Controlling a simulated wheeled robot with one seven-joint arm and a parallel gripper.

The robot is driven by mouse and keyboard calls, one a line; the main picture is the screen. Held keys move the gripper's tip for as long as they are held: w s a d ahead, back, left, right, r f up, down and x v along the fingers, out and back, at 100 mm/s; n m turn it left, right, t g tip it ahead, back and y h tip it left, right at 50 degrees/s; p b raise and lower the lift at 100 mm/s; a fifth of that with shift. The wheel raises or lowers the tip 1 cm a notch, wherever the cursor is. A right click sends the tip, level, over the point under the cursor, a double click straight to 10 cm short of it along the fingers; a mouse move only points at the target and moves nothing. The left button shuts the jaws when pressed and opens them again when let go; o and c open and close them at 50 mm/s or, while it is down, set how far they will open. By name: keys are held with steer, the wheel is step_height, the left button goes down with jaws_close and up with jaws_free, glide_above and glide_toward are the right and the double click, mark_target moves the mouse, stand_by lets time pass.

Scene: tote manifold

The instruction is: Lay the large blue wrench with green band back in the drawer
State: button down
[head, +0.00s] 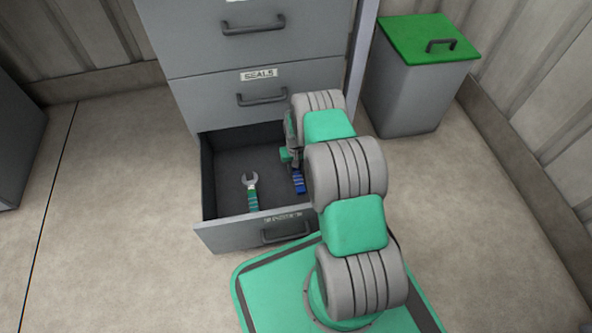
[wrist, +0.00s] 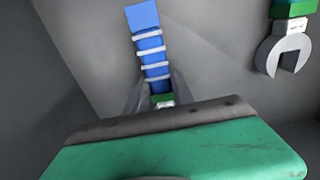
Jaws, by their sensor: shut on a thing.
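The large blue wrench (head: 298,182) is in my gripper (head: 293,158), over the right side of the open bottom drawer (head: 228,237). In the wrist view its blue handle (wrist: 143,20) with pale rings points away from my gripper (wrist: 156,88). The green band shows between the fingers, which are shut on the wrench. The wrench's head is hidden behind my gripper. I cannot tell whether the wrench touches the drawer floor.
Another wrench (head: 252,192), with a green and blue handle and grey open jaw, lies in the drawer; its jaw (wrist: 272,62) shows in the wrist view. A closed SEALS drawer (head: 215,97) is above. A grey bin with a green lid (head: 415,45) stands at right.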

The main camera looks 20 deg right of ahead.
steer(key=shift+f, duration=0.15)
steer(key=c, duration=1.1)
jaws_free()
